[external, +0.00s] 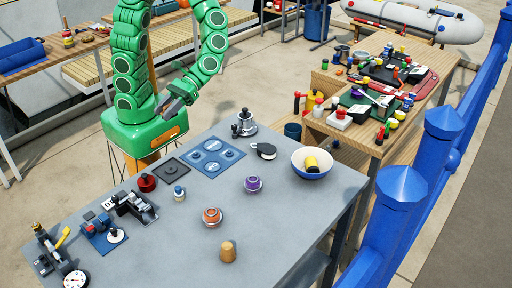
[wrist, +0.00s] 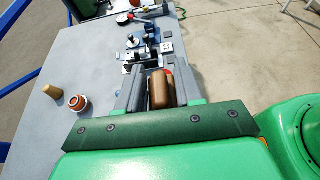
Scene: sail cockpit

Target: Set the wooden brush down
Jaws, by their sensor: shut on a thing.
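The wooden brush (wrist: 158,92) shows as a brown, rounded block between the two grey fingers of my gripper (wrist: 158,76) in the wrist view. My gripper is shut on it. In the external view my gripper (external: 172,106) hangs above the back left edge of the grey table (external: 310,222), and the brush cannot be made out there. The lower part of the brush is hidden in the wrist view.
A red knob-like thing (external: 147,182), a dark square plate (external: 171,169) and a blue plate with discs (external: 212,155) stand near the back edge.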

